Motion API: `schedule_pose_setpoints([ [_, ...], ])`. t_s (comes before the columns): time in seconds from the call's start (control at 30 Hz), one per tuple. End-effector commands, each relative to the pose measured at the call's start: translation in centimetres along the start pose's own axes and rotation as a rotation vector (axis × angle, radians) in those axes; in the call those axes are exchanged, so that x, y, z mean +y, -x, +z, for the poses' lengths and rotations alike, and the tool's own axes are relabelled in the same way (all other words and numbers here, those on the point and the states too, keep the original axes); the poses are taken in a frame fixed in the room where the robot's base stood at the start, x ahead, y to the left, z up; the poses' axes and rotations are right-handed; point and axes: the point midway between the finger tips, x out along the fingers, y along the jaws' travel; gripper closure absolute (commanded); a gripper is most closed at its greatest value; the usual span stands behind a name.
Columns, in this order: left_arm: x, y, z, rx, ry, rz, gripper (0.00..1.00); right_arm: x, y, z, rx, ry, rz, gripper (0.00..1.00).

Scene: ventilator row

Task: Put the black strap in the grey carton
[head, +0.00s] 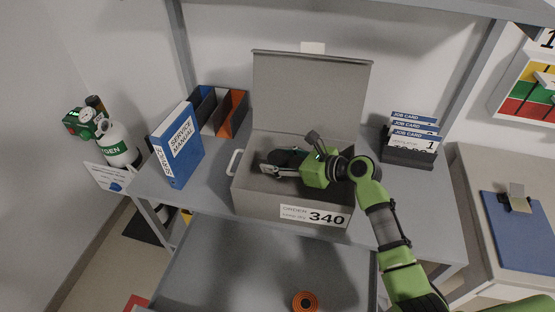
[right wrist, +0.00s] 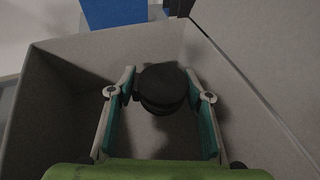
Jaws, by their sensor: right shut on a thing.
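The grey carton (head: 252,195) stands on the grey bench with its lid raised at the back and a label reading 340 on its front. My right gripper (head: 277,166) reaches into the carton's opening from the right. It is shut on the black strap (head: 290,156), a dark rolled bundle partly hidden by the gripper in the head view. In the right wrist view the strap (right wrist: 160,88) sits between the two fingertips, with the carton's walls (right wrist: 70,80) around it. I cannot tell whether the strap touches the carton's floor. My left gripper is out of view.
A blue service manual (head: 178,148) and a file rack (head: 218,112) stand left of the carton. A job card holder (head: 409,157) stands to its right. An orange roll (head: 305,301) lies on the lower shelf. The raised lid (head: 308,95) blocks the carton's rear.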

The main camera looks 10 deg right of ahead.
Motion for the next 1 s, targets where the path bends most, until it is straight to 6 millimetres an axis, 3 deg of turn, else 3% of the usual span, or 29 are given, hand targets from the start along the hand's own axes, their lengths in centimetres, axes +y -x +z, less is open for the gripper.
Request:
schedule_pose_setpoints([
  [0.5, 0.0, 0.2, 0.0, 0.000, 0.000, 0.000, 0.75, 0.0, -0.5, -1.1, -0.001, -0.001, 0.000, 0.76],
  [0.53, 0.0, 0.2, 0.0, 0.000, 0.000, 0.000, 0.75, 0.0, -0.5, -1.1, 0.000, -0.001, 0.000, 0.51],
  [0.6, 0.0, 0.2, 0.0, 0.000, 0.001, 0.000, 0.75, 0.0, -0.4, -1.1, 0.000, -0.001, 0.000, 0.37],
  [1.0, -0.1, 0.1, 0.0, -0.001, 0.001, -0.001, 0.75, 0.0, -0.3, -0.7, -0.001, 0.003, -0.001, 0.37],
])
